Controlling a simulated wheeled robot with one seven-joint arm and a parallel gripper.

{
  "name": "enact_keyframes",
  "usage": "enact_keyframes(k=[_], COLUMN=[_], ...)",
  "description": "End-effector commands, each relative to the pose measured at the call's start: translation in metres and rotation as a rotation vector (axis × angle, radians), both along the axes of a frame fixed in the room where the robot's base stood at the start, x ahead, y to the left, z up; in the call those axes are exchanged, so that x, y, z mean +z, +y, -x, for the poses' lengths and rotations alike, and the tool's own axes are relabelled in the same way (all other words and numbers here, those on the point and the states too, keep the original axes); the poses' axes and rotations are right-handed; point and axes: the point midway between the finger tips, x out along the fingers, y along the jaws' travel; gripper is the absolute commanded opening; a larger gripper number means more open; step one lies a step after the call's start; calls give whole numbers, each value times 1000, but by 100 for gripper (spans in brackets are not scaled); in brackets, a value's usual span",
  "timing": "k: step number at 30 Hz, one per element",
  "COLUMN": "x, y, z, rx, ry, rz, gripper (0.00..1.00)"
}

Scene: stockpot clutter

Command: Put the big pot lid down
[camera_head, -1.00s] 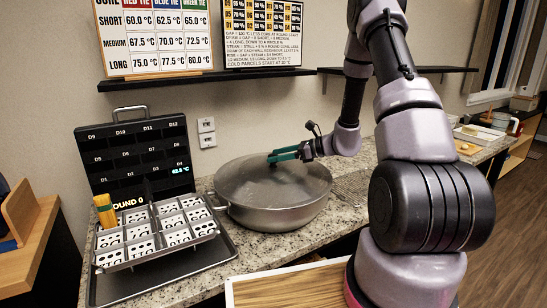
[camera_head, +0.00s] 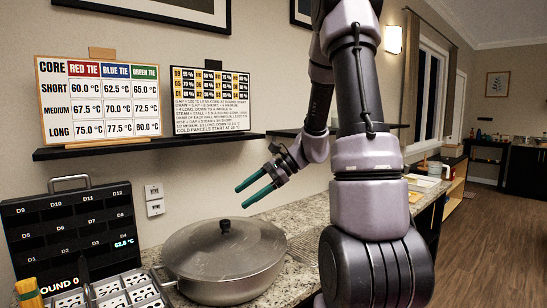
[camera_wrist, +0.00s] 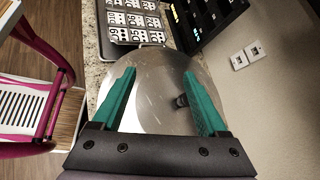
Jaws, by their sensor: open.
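The big pot lid (camera_head: 222,247) is a grey metal dome with a dark knob (camera_head: 225,227). It rests on the wide metal pot (camera_head: 225,288) on the granite counter and looks level. My gripper (camera_head: 254,193) is open and empty, with green fingers, above and to the right of the knob, apart from the lid. In the wrist view, the lid (camera_wrist: 150,85) lies beyond my spread fingers (camera_wrist: 160,92), with its knob (camera_wrist: 182,100) near the right finger. The pot's far side is hidden by the lid.
A tray of marked cells (camera_head: 125,290) and a black display case (camera_head: 70,232) stand left of the pot. A shelf (camera_head: 150,146) with two charts runs along the wall above.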

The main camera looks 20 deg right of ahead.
Motion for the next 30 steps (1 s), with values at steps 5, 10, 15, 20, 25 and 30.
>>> enact_keyframes(k=[5,10,15,20,25,30], x=[46,78,109,132,146,149], y=[16,15,5,-7,-14,-16], z=[52,96,133,157,169,171], rx=[212,374,495,561,587,592], ry=[-191,-387,-602,-772,-869,-888], rz=[259,512,764,955,1065,1087], gripper=[76,76,76,76,76,76])
